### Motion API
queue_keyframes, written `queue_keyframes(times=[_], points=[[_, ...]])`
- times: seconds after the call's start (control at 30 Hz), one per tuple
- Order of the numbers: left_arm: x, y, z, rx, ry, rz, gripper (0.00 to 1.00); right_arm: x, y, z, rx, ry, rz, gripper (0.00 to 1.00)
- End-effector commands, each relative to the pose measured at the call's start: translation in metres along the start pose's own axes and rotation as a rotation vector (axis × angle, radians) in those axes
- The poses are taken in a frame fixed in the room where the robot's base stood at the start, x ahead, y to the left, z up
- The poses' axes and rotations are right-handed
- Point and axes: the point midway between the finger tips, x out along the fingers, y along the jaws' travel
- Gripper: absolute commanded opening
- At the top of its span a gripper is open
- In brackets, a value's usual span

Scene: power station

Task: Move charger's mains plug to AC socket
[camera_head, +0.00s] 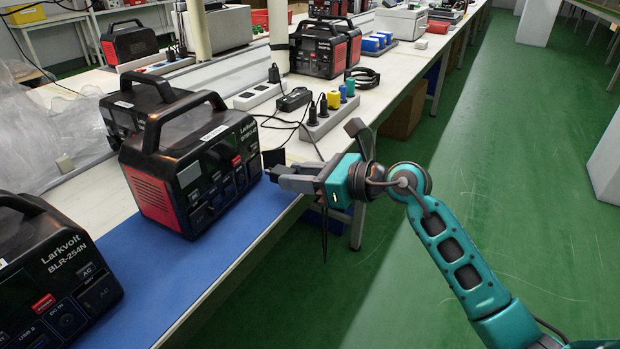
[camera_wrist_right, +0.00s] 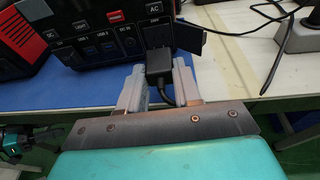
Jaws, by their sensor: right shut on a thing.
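The power station (camera_head: 200,150) is a black and red box with a top handle, standing on the blue mat. Its front panel also shows in the right wrist view (camera_wrist_right: 95,25), with an AC label and an open dark flap (camera_wrist_right: 190,38) at its right end. My right gripper (camera_head: 268,172) is at that end of the panel. In the right wrist view its fingers are shut on a black plug (camera_wrist_right: 159,62) with a cable, right at the AC area. I cannot tell whether the plug is in the socket. A black charger brick (camera_head: 294,99) lies farther back.
A power strip (camera_head: 328,122) with several black, yellow and blue plugs lies behind the gripper. A second Larkvolt unit (camera_head: 50,270) stands at the front left, and another unit (camera_head: 140,108) is close behind. The green floor (camera_head: 490,150) on the right is clear.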

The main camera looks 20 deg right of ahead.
Motion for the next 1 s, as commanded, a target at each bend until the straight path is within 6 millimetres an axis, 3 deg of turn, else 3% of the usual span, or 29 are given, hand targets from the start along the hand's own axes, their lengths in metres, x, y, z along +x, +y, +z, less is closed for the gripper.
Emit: queue_keyframes(times=[0.27,1.0], points=[[0.001,-0.001,0.002,0.000,-0.003,-0.003,0.43,0.021,0.000,0.005,0.000,0.000,0.000,0.00],[-0.001,-0.002,0.001,-0.004,-0.007,-0.005,0.43,0.021,0.000,0.007,-0.003,-0.001,0.003,0.00]])
